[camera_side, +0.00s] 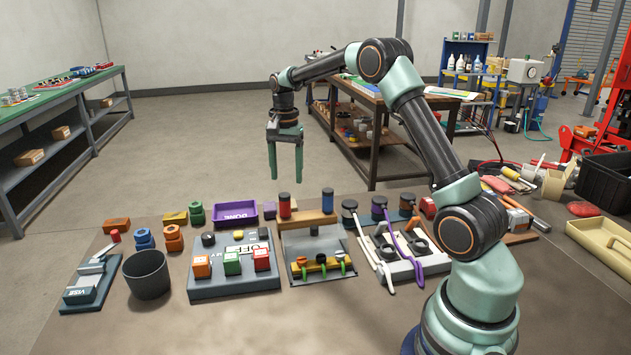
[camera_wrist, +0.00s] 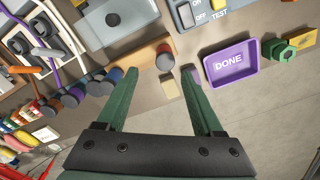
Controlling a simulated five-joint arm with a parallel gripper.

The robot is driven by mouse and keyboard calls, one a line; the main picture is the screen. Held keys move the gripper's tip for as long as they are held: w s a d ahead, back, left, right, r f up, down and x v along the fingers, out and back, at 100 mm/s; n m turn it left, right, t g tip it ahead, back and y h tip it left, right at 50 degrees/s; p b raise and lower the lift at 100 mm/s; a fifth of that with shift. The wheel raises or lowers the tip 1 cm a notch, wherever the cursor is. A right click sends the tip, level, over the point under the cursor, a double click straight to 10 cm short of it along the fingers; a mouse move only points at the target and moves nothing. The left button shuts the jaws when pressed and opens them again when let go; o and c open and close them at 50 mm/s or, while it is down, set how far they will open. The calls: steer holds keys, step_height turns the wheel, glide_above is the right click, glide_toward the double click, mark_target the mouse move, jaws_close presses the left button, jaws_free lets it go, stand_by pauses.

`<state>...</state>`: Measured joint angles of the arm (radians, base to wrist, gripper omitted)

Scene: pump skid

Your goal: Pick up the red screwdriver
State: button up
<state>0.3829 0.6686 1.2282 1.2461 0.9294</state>
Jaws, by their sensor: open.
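My gripper (camera_side: 286,176) is open and empty, pointing down, high above the back of the work table in the side view. Its two green fingers also show in the wrist view (camera_wrist: 158,76), apart with nothing between them. I cannot pick out the red screwdriver with certainty. A red-handled item (camera_side: 495,184) lies at the right of the table, partly behind my arm, among other tools. Several coloured handles (camera_wrist: 18,122) lie at the left edge of the wrist view, too small to tell apart.
A purple tray (camera_side: 235,212) marked DONE stands left of the gripper. A switch panel (camera_side: 235,282), a black cup (camera_side: 147,275) and fixtures with upright posts crowd the table. A black crate (camera_side: 607,182) and a beige tray (camera_side: 600,243) are at the right.

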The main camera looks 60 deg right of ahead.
mark_target(284, 195)
step_height(284, 195, down, 4)
steer(key=shift+r, duration=0.1)
steer(key=shift+w+a+f, duration=0.1)
steer(key=shift+w+f, duration=0.1)
steer(key=shift+f, duration=1.1)
steer(key=shift+w+a+f, duration=0.1)
steer(key=shift+w+f, duration=0.1)
steer(key=shift+f, duration=1.1)
jaws_close()
